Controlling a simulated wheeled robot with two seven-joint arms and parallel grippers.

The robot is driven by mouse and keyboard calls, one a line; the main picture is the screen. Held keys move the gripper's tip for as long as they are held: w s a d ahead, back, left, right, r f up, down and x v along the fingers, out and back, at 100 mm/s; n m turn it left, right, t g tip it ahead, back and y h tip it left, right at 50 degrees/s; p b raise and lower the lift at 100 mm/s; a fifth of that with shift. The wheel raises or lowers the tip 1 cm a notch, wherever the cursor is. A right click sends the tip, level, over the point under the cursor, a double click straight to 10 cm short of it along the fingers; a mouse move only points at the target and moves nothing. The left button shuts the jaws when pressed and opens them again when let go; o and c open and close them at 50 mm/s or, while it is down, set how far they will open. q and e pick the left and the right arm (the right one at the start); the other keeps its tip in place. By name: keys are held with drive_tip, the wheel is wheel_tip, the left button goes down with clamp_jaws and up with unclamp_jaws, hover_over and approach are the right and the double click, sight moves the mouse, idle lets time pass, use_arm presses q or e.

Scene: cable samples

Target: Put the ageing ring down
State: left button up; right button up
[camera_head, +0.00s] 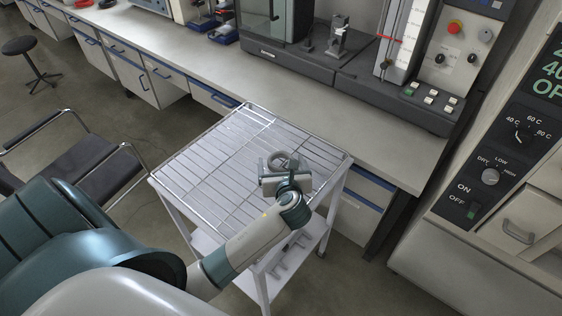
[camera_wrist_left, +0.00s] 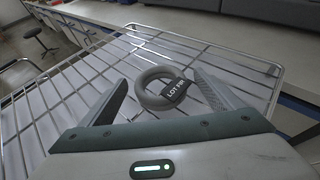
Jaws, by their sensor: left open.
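In the left wrist view the ring (camera_wrist_left: 146,88) lies on the wire rack, between the spread fingers of my left gripper (camera_wrist_left: 163,97). In the head view the ring (camera_head: 281,161) shows just beyond my left gripper (camera_head: 284,172), near the right side of the rack. The left gripper is open, with a gap between its fingers and the ring. The wire rack (camera_head: 205,172) is the top of a light metal trolley. My right gripper is not seen.
A bench with a grey testing machine (camera_head: 340,68) runs behind the trolley. An oven-like cabinet (camera_head: 490,215) with dials stands at the right. A black chair (camera_head: 85,165) is at the left. Most of the rack's left part is bare.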

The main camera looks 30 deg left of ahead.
use_arm(q)
drive_tip(key=b+v, duration=0.1)
drive_tip(key=v, duration=0.9)
drive_tip(key=shift+s+d+r, duration=0.2)
drive_tip(key=shift+s+d, duration=0.05)
drive_tip(key=shift+s, duration=0.05)
drive_tip(key=shift+r, duration=0.1)
